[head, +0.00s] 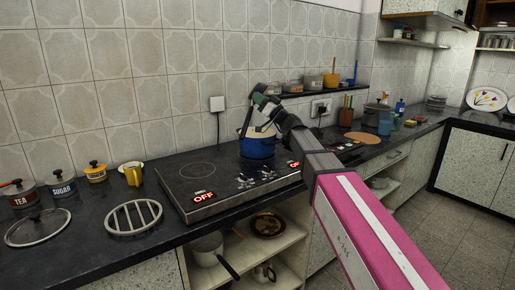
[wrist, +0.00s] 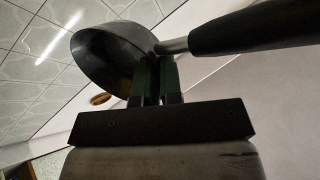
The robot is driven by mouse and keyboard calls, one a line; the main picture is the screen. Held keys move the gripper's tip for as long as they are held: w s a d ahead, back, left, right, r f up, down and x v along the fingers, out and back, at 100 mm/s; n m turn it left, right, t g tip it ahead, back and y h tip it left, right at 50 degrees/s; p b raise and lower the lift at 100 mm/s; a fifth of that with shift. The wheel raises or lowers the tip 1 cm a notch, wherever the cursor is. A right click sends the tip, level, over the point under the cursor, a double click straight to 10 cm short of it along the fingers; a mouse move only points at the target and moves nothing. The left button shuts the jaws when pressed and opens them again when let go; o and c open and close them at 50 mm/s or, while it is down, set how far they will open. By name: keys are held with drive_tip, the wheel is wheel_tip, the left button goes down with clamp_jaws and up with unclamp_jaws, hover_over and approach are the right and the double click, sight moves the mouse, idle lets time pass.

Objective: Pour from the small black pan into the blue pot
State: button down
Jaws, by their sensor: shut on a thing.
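The blue pot (head: 257,149) stands on the black hob, its cream inside partly showing behind my arm. My gripper (head: 264,99) is above the pot in the head view. In the wrist view my gripper (wrist: 156,72) is shut on the small black pan (wrist: 102,52), close to where the metal neck joins the bowl. The pan's black handle (wrist: 250,27) runs off to the upper right. The bowl looks tilted in the wrist view. The pan is hard to make out in the head view, and its contents are hidden.
The hob (head: 196,170) shows red OFF signs. A trivet (head: 134,216), a glass lid (head: 38,228), canisters (head: 63,190) and a yellow cup (head: 133,176) stand to the left. A shelf with jars (head: 293,87) is behind. A chopping board (head: 362,138) lies to the right.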

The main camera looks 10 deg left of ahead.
drive_tip(key=shift+a+f+n+g+h, duration=0.2)
drive_tip(key=shift+n+g+h, duration=0.1)
drive_tip(key=shift+g+h, duration=0.1)
